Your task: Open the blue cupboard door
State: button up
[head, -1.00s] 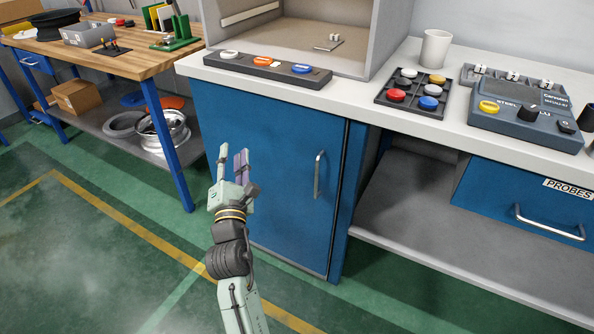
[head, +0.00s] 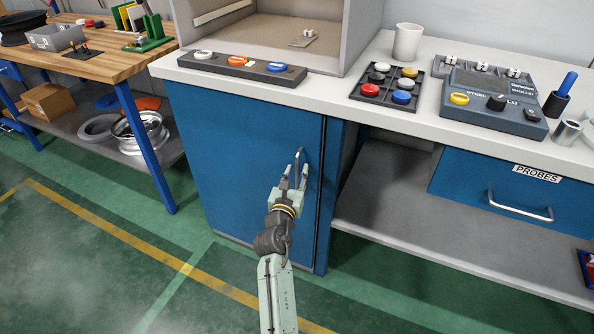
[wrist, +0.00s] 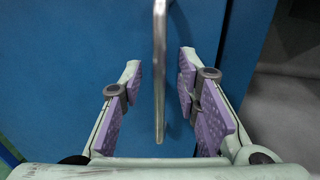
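The blue cupboard door (head: 235,155) is shut under the white worktop. Its upright metal bar handle (head: 298,160) is near the door's right edge. My gripper (head: 294,177) is at the lower part of the handle. In the wrist view my gripper (wrist: 157,95) is open, with one purple-padded finger on each side of the handle (wrist: 159,70). There is a gap between the handle and both fingers. In the head view my gripper hides the handle's lower end.
An open shelf space (head: 390,185) lies right of the door, with a blue drawer marked PROBES (head: 500,190) beyond it. A wooden workbench (head: 110,65) stands at the left. The green floor (head: 110,225) before the door is clear.

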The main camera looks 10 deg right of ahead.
jog(key=shift+w+d, duration=0.3)
jog(key=shift+w, duration=0.35)
jog(key=shift+c, duration=0.5)
grip_shut()
